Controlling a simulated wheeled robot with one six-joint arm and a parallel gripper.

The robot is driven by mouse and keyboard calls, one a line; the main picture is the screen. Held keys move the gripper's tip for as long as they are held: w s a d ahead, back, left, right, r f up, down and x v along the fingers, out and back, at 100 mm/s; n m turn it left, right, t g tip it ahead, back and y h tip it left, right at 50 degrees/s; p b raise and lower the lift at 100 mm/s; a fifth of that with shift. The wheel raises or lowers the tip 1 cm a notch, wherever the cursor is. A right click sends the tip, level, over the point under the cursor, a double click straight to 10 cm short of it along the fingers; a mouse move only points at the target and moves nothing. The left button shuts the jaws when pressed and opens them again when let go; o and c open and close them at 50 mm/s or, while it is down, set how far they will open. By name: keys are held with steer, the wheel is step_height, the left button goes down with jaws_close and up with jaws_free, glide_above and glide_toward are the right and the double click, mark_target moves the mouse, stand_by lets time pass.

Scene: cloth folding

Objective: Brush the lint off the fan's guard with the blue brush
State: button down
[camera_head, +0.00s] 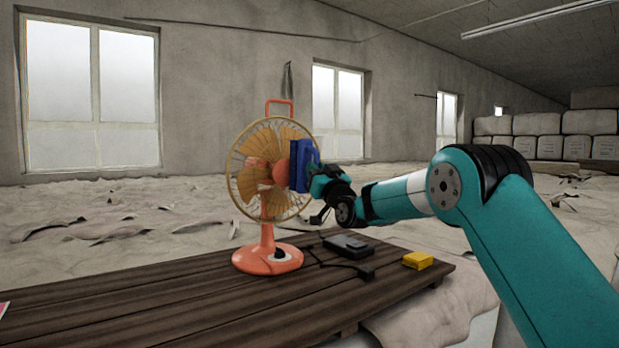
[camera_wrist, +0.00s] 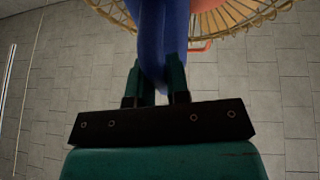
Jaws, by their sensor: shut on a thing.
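An orange table fan with a tan wire guard (camera_head: 235,176) and an orange base (camera_head: 267,258) stands upright on a dark slatted wooden table (camera_head: 170,306). My gripper (camera_head: 316,181) is shut on the blue brush (camera_head: 303,164), which is at the right side of the guard, in front of part of it. In the wrist view the brush (camera_wrist: 160,38) sits between the two fingers of my gripper (camera_wrist: 161,75), with part of the guard (camera_wrist: 262,18) beyond it. I cannot tell whether the brush touches the guard. No lint can be made out at this size.
A dark grey box-like device (camera_head: 348,245) with a black cable lies right of the fan base. A yellow block (camera_head: 418,260) lies near the table's right end. The table's left and front part is mostly clear. Pale cloth covers the floor beyond.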

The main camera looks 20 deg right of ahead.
steer(key=s+d+b, duration=0.2)
steer(key=s+b, duration=0.3)
steer(key=b, duration=0.2)
steer(key=shift+s+f+b, duration=0.15)
steer(key=shift+s+b, duration=0.15)
steer(key=shift+s, duration=0.05)
stand_by(0.4)
steer(key=s+b, duration=0.1)
steer(key=b, duration=0.1)
steer(key=s+b, duration=0.1)
steer(key=s, duration=0.1)
steer(key=shift+d+f+b, duration=0.1)
steer(key=shift+d+b, duration=0.3)
